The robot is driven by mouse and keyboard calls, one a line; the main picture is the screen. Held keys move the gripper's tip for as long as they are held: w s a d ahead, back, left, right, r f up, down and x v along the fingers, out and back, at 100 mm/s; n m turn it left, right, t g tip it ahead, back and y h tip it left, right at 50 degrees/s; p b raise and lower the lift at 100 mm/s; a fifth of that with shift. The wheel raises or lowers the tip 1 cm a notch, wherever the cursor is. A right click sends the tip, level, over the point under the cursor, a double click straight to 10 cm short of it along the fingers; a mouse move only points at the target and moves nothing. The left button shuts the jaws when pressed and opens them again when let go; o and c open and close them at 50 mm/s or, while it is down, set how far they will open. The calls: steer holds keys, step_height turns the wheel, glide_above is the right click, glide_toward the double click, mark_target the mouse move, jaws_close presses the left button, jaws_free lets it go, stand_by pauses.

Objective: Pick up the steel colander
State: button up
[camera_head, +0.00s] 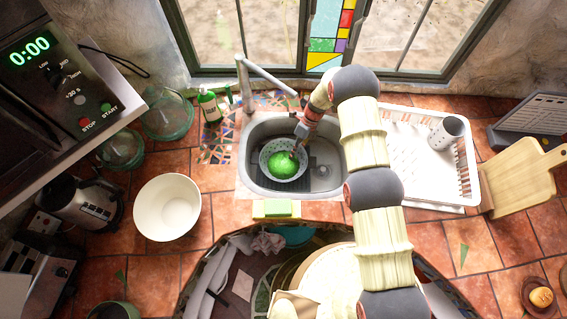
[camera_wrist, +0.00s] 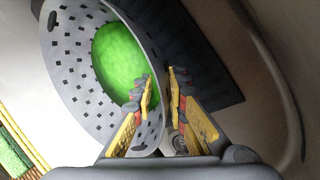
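The steel colander (camera_head: 270,150) is a pale, perforated bowl standing in the left part of the sink. A bright green rounded object (camera_head: 284,165) lies inside it and also shows in the wrist view (camera_wrist: 118,62). My gripper (camera_head: 299,146) points down at the colander's right rim. In the wrist view my gripper (camera_wrist: 161,90) has one finger inside the colander (camera_wrist: 66,60) and the other outside. The fingertips are close together with the rim between them, so it looks shut on the wall. The contact itself is small and partly hidden by the fingers.
The sink (camera_head: 325,180) walls surround the colander, and a faucet (camera_head: 262,75) arches behind it. A white dish rack (camera_head: 405,190) with a grey cup (camera_head: 445,134) stands right. A white bowl (camera_head: 167,207) and a green bottle (camera_head: 209,106) stand left. A sponge (camera_head: 277,208) lies in front.

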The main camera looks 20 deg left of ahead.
jaws_close()
stand_by(1.2)
steer(key=shift+w+r, duration=0.1)
steer(key=shift+r, duration=0.1)
steer(key=shift+r+b, duration=0.3)
steer(key=shift+r, duration=4.55)
